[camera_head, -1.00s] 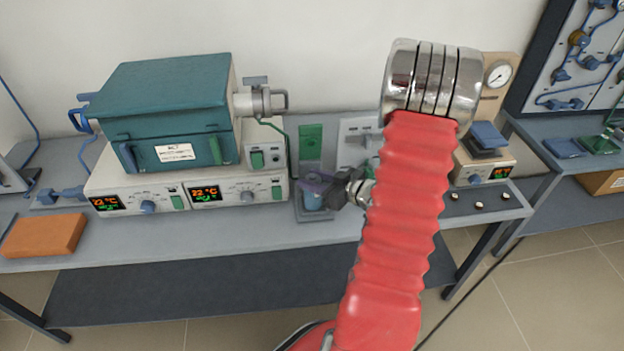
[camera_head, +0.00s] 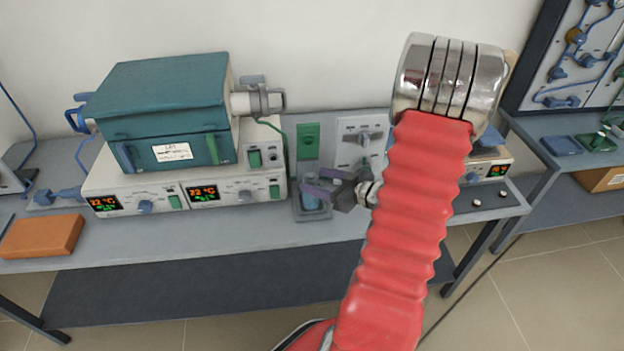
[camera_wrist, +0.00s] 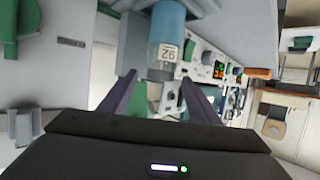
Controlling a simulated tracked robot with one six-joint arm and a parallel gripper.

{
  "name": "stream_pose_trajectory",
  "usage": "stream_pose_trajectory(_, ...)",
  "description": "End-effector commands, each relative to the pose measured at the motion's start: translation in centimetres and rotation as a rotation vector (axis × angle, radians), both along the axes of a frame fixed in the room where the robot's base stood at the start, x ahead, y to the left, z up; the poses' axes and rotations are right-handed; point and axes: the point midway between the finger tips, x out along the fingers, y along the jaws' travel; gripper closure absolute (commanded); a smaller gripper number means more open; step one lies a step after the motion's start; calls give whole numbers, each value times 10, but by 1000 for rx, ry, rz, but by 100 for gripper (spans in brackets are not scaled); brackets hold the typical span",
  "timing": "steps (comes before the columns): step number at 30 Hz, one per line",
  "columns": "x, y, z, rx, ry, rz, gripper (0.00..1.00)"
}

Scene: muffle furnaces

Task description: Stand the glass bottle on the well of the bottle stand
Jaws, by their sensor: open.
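The glass bottle (camera_head: 311,201), with blue in its lower part, stands upright on the base of the bottle stand (camera_head: 314,214) on the bench. In the wrist view the bottle (camera_wrist: 168,28) appears upside down, its base against a grey surface and a label marked 92 on its clear part. My gripper (camera_head: 313,182) is open at the bottle's upper part. In the wrist view the two dark fingers (camera_wrist: 160,92) are spread apart, with the bottle showing between and beyond their tips and seemingly clear of them. The well itself is hidden by the bottle.
A teal furnace (camera_head: 165,105) on white control units (camera_head: 245,195) stands just left of the stand. A grey switch panel (camera_head: 358,143) is behind my gripper. An orange brick (camera_head: 42,236) lies at the bench's left. The bench front between is clear.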

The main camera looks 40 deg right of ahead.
Motion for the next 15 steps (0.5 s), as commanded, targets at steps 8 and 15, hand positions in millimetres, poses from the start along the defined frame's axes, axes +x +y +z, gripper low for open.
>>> stream_pose_trajectory(8, -39, -6, 14, -1, -1, -4, 43)
stream_pose_trajectory(15, -70, -9, 25, -1, 0, -3, 43)
